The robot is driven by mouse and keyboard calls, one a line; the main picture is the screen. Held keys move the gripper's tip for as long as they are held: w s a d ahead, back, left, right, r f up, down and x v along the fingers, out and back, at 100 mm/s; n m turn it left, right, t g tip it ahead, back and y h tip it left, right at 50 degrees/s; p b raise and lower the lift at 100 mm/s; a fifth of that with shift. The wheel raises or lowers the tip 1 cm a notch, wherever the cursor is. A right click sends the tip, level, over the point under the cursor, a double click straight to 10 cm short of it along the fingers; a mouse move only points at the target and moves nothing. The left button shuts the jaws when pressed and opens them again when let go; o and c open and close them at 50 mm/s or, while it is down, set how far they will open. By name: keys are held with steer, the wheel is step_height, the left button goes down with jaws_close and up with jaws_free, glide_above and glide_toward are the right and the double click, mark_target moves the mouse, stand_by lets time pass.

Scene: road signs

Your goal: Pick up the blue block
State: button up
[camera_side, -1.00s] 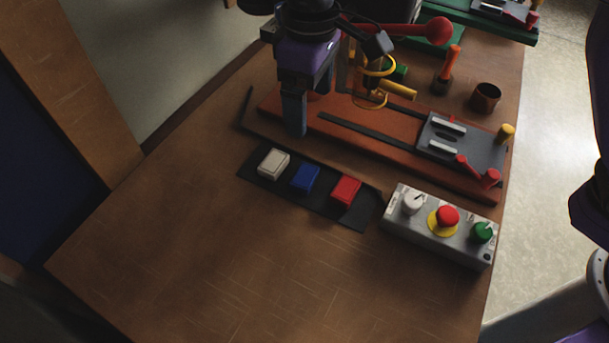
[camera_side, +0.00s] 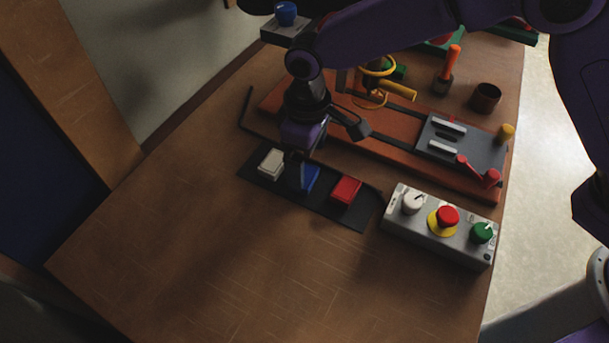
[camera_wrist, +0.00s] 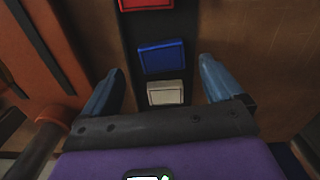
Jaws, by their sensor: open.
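The blue block (camera_side: 306,180) sits on a dark strip between a white block (camera_side: 271,164) and a red block (camera_side: 346,189). My gripper (camera_side: 299,165) is low over the strip in the side view, at the blue block's far edge and partly in front of it. In the wrist view my gripper (camera_wrist: 158,88) is open, with its two blue-grey fingers apart. Nothing is held. Whether a finger touches the blue block cannot be told.
The dark strip (camera_side: 325,211) lies on the wooden table (camera_side: 200,240). A grey control box (camera_side: 438,228) with several knobs stands to the right. A red-brown board (camera_side: 385,145) with fixtures lies behind. The table's front left is clear.

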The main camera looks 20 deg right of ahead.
steer(key=f, duration=0.4)
steer(key=shift+a+f, duration=0.15)
steer(key=shift+a, duration=0.1)
steer(key=c, duration=1.2)
steer(key=shift+r, duration=0.2)
